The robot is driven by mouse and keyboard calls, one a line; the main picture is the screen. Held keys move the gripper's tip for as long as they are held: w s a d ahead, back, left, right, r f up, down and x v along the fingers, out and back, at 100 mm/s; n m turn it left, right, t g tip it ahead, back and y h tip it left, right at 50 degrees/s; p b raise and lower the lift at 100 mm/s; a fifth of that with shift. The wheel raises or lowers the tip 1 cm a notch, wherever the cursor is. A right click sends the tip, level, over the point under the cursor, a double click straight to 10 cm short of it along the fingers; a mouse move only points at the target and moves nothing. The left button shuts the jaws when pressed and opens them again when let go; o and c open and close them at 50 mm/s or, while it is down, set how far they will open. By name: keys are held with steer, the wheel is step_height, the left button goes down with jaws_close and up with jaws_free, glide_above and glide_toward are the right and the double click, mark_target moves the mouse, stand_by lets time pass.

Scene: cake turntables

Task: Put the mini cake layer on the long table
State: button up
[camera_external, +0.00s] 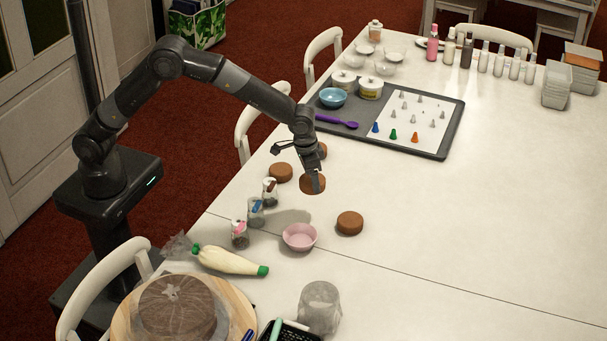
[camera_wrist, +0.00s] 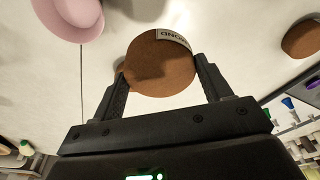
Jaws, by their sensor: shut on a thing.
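My gripper (camera_external: 312,177) is shut on a round brown mini cake layer (camera_external: 313,187). In the wrist view the same layer (camera_wrist: 158,62) sits between both fingers, with a white lettered label at its upper edge. It appears held a little above the long white table (camera_external: 460,225), with a shadow on the table to its left. Other mini cake layers lie on the table: one (camera_external: 350,222) in front and to the right, one (camera_external: 280,172) to the left, and one (camera_external: 322,150) partly hidden behind my wrist.
A pink bowl (camera_external: 299,237) stands just in front of the held layer. Small jars (camera_external: 256,212) stand to the left, near a piping bag (camera_external: 228,260). A dark tray (camera_external: 452,131) with piping tips lies behind.

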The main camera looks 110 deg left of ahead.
steer(key=shift+d+r, duration=0.2)
steer(key=shift+d, duration=0.05)
steer(key=w+d+m+h, duration=0.15)
steer(key=d+m, duration=0.25)
steer(key=d, duration=0.7)
steer(key=w+d+m, duration=0.3)
steer(key=d+m, duration=0.1)
steer(key=d, duration=0.6)
steer(key=w+d+m, duration=0.2)
steer(key=d+m, duration=0.2)
steer(key=d, duration=0.7)
glide_above(320, 276)
steer(key=shift+h, duration=0.25)
steer(key=f, duration=0.7)
steer(key=shift+s+a, duration=0.1)
steer(key=shift+s, duration=0.2)
steer(key=shift+f, duration=1.9)
steer(key=shift+f, duration=0.1)
steer(key=o, duration=1)
steer(key=shift+c, duration=0.2)
